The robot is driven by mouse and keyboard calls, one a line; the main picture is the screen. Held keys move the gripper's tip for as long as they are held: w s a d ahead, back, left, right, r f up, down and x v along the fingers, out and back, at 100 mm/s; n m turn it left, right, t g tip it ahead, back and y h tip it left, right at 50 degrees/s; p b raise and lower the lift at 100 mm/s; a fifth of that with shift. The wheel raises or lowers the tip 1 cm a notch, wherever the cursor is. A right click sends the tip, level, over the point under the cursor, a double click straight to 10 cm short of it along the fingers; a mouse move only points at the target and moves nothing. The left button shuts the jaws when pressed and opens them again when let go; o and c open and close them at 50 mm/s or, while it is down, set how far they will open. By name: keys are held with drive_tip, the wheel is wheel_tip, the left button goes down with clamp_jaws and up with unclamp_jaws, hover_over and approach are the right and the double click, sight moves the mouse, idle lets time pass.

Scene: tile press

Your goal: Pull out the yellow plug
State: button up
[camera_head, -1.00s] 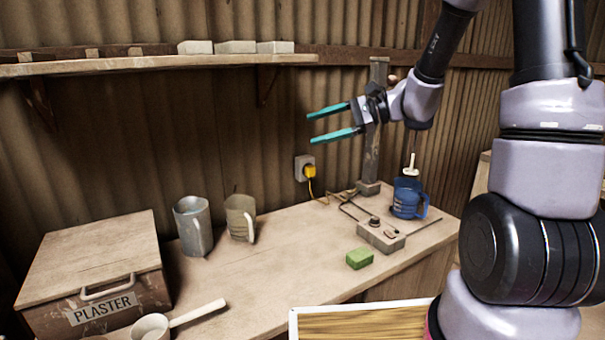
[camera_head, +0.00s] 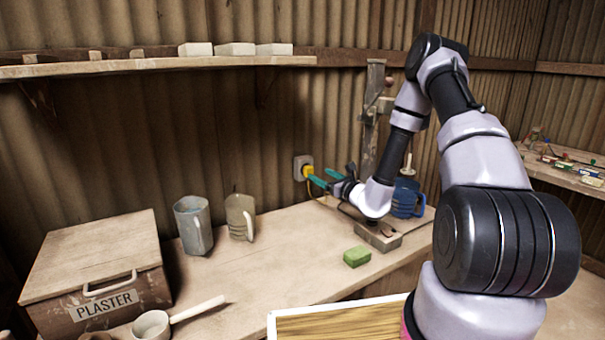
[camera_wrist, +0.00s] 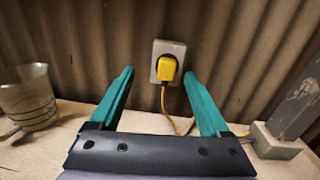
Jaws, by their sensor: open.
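The yellow plug (camera_wrist: 167,69) sits in a pale wall socket (camera_wrist: 155,49), and its yellow cord hangs down to the bench. In the head view the plug (camera_head: 308,171) shows just beyond my fingertips. My gripper (camera_head: 319,177) points at the wall with its teal fingers apart and nothing between them. In the wrist view the two fingers of my gripper (camera_wrist: 158,74) stand to the left and right of the plug. The plug is beyond or level with the tips; I cannot tell whether they touch it.
A grey control box (camera_head: 378,236), a blue jug (camera_head: 405,199) and a post (camera_head: 372,120) stand near my arm. A green sponge (camera_head: 357,256) lies on the bench (camera_head: 270,265). Two jugs, a metal one (camera_head: 193,224) and a beige one (camera_head: 240,217), stand left of the socket.

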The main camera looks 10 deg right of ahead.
sight(308, 171)
drive_tip(key=shift+w+d+f+m+h, duration=0.1)
drive_tip(key=shift+d+f+m+h, duration=0.2)
drive_tip(key=shift+f, duration=0.3)
drive_tip(key=shift+d+f+m+h, duration=0.2)
drive_tip(key=shift+f+m+h, duration=0.1)
drive_tip(key=shift+f, duration=0.3)
drive_tip(key=x, duration=0.9)
drive_tip(key=shift+r, duration=0.2)
clamp_jaws()
idle(0.4)
drive_tip(key=shift+v, duration=2.95)
drive_tip(key=shift+f, duration=0.1)
